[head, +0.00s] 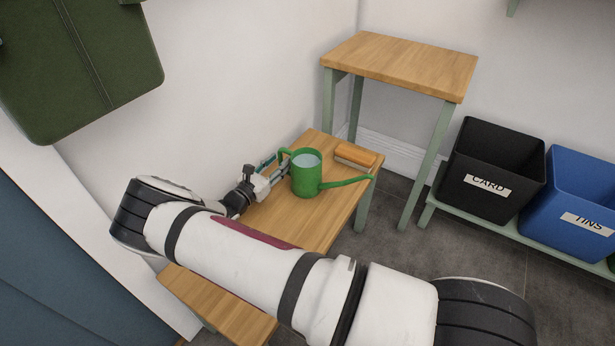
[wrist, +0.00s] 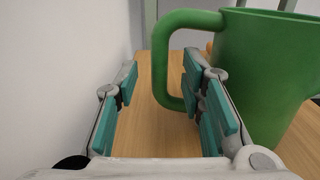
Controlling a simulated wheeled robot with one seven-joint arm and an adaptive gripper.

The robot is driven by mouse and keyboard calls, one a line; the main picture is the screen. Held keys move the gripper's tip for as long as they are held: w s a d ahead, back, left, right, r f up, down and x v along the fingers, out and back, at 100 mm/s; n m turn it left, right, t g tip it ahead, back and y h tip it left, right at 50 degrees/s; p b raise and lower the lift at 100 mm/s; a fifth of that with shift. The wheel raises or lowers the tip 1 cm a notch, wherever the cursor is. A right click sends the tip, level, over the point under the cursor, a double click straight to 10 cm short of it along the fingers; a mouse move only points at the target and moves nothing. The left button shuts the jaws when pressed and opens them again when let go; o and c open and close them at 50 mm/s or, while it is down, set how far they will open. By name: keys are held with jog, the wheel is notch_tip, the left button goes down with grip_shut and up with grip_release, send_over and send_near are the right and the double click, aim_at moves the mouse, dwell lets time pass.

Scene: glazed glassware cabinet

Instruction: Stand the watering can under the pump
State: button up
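The green watering can (head: 307,178) stands upright on a low wooden bench (head: 326,222), its spout pointing right and its handle left, toward my gripper. My gripper (head: 276,172) is beside the can's left side, low over the bench. In the wrist view, my gripper (wrist: 158,80) is open with teal pads apart and nothing held between them. The can (wrist: 262,70) is at the right, and its handle (wrist: 160,65) lies ahead of the fingers. The right finger overlaps the handle opening; I cannot tell whether they touch. No pump is visible.
An orange-topped brush (head: 356,154) lies behind the can on the bench. A taller wooden table (head: 400,66) stands behind. Black (head: 492,170) and blue (head: 570,205) bins sit on a low rack at right. A white wall closes the left side.

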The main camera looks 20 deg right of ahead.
aim_at(281, 153)
jog(key=shift+x, duration=1.05)
grip_shut()
jog(key=shift+r, duration=0.25)
jog(key=shift+r+p, duration=0.75)
jog(key=shift+r, duration=1)
jog(key=shift+s+f, duration=0.1)
jog(key=shift+s, duration=0.55)
jog(key=s+r+p, duration=0.1)
jog(key=s+p, duration=0.4)
jog(key=s, duration=0.9)
jog(key=shift+s+a, duration=0.2)
jog(key=shift+s, duration=0.05)
jog(key=shift+r, duration=0.15)
